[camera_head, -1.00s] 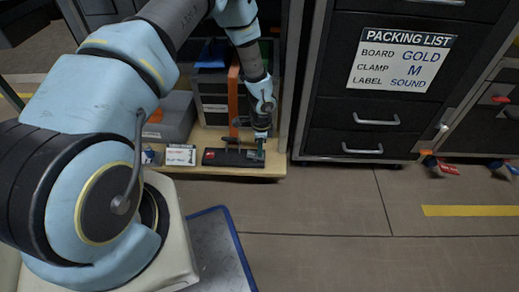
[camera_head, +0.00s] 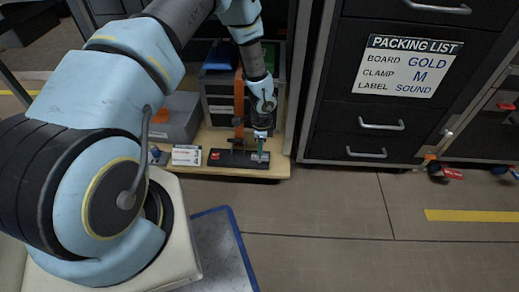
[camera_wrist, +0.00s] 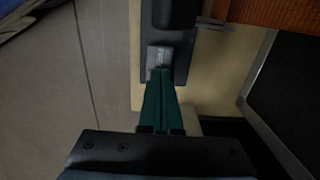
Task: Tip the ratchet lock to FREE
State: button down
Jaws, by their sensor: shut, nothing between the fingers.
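The ratchet lock's black base (camera_head: 228,159) lies on the wooden shelf, with a red patch at its left end and a small dark lever part (camera_head: 236,142) near the foot of an orange strap (camera_head: 239,100). My gripper (camera_head: 261,154) points down over the base's right end, its green fingers shut and empty. In the wrist view, the fingers (camera_wrist: 159,75) meet beside a small grey label on the black base (camera_wrist: 182,65). A thin metal bar (camera_wrist: 215,25) sticks out beside the base, near the orange strap (camera_wrist: 270,12). Contact and the lock's setting cannot be told.
A small white sign (camera_head: 186,155) stands left of the base. A grey case (camera_head: 176,120) is behind it. A black drawer cabinet (camera_head: 362,125) with a packing list (camera_head: 407,66) stands to the right.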

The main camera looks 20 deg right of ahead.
notch_tip(320, 180, up, 13)
jog(key=p, duration=0.4)
jog(key=shift+d, duration=0.15)
jog(key=shift+s, duration=0.1)
jog(key=shift+f+b, duration=0.1)
jog(key=shift+b, duration=0.2)
jog(key=a+b, duration=0.1)
jog(key=b, duration=0.2)
jog(key=shift+a, duration=0.15)
